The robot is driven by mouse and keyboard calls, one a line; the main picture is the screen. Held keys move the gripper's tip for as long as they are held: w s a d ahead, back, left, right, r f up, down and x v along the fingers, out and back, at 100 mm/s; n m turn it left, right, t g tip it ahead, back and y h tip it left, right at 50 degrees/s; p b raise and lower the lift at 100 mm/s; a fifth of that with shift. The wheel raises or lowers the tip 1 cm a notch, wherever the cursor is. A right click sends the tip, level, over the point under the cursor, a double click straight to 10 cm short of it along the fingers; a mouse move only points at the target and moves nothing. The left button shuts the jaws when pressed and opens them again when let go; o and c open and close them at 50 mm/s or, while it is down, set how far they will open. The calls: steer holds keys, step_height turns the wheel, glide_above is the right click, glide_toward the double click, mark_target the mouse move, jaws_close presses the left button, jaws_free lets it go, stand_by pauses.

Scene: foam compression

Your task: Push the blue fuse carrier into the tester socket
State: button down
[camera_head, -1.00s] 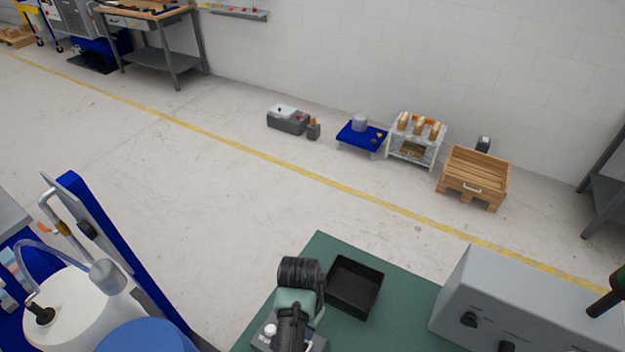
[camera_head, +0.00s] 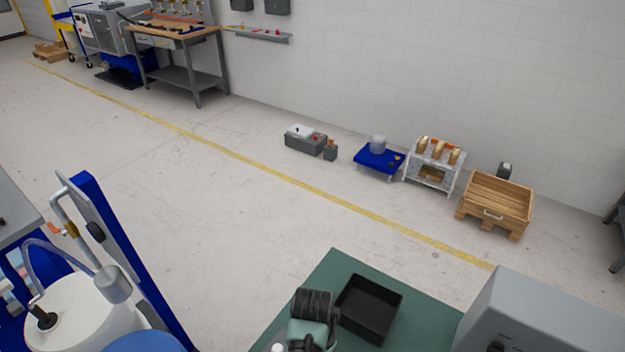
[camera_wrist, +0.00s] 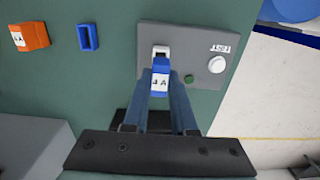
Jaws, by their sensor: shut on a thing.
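The blue fuse carrier (camera_wrist: 160,78) has a white label with dark lettering. In the wrist view my gripper (camera_wrist: 161,92) is shut on it, with one finger along each side. The carrier's far end is at the white tester socket (camera_wrist: 161,50) on the grey tester box (camera_wrist: 203,47). I cannot tell how deep it sits in the socket. The box is marked TEST and has a white round button (camera_wrist: 217,64) and a small green spot (camera_wrist: 188,79). In the head view my own arm hides the carrier and socket.
An orange block (camera_wrist: 29,36) and a blue rectangular piece with a dark opening (camera_wrist: 87,37) are on the green tabletop (camera_wrist: 95,85), left of the tester. In the head view, a black tray (camera_head: 370,308) and a grey cabinet (camera_head: 545,315) stand near my arm.

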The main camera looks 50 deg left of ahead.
steer(key=shift+f+b, duration=0.9)
steer(key=shift+f, duration=0.55)
stand_by(0.8)
steer(key=c, duration=0.6)
jaws_free()
steer(key=shift+c, duration=0.2)
steer(key=shift+r, duration=0.2)
steer(key=shift+r+p, duration=2.85)
steer(key=shift+p, duration=0.3)
step_height(320, 180, up, 13)
